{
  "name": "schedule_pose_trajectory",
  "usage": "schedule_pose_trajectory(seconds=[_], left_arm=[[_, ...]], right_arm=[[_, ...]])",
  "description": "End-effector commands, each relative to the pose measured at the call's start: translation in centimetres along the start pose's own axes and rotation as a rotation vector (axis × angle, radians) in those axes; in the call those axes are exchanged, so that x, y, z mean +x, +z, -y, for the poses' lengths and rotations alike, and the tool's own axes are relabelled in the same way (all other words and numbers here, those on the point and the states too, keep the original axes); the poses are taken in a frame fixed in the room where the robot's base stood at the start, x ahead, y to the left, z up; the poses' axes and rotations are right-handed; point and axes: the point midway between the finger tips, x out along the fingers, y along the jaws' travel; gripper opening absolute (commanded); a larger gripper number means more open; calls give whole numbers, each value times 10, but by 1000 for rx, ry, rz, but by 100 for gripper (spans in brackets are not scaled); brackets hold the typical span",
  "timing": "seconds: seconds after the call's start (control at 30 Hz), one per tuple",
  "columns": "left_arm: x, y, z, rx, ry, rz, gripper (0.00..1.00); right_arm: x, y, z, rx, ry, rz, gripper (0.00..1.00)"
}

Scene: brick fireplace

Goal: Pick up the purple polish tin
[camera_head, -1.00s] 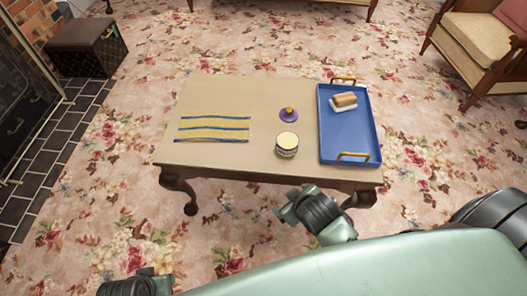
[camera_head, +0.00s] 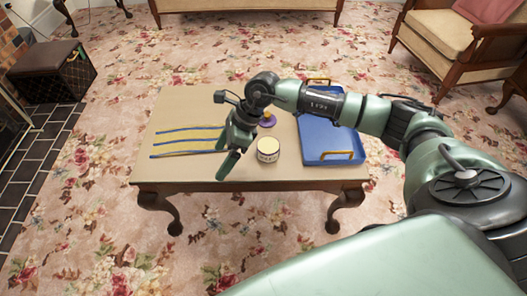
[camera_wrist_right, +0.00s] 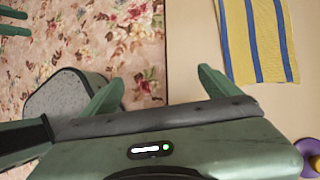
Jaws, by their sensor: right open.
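The purple polish tin (camera_head: 268,120) lies on the wooden table, a small round purple disc with an orange-yellow part on top. My right arm's wrist is close to it and hides part of it in the head view. The tin also shows cut off at the lower right edge of the right wrist view (camera_wrist_right: 311,152). My right gripper (camera_head: 229,163) is open and empty, left of the tin near the table's front edge, fingers pointing down. Its fingers (camera_wrist_right: 160,78) are apart in the right wrist view. Two green finger-like parts at that view's upper left may be my left gripper.
The table (camera_head: 200,173) also bears a yellow-and-blue striped cloth (camera_head: 185,140), a round cream-topped tin (camera_head: 268,150) just in front of the purple tin, and a blue tray (camera_head: 320,150) at the right.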

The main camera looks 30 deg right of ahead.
Motion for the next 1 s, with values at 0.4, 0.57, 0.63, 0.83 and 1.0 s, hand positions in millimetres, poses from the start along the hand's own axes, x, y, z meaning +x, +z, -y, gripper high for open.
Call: schedule_pose_trajectory(seconds=[0.4,0.57,0.63,0.83,1.0], left_arm=[[-5,2,0,-1,-1,-5,40],[-1,3,0,-1,-1,-5,40],[1,4,0,-1,-1,-5,40],[7,-23,-3,4,4,-122,40],[6,-44,-5,7,9,-209,40]], right_arm=[[-80,-129,74,-65,-160,-538,91],[-63,-136,76,-66,-158,-535,91],[-55,-138,77,-67,-158,-534,91],[-29,-146,79,-65,-158,-531,91],[-18,-153,82,-66,-159,-532,91]])
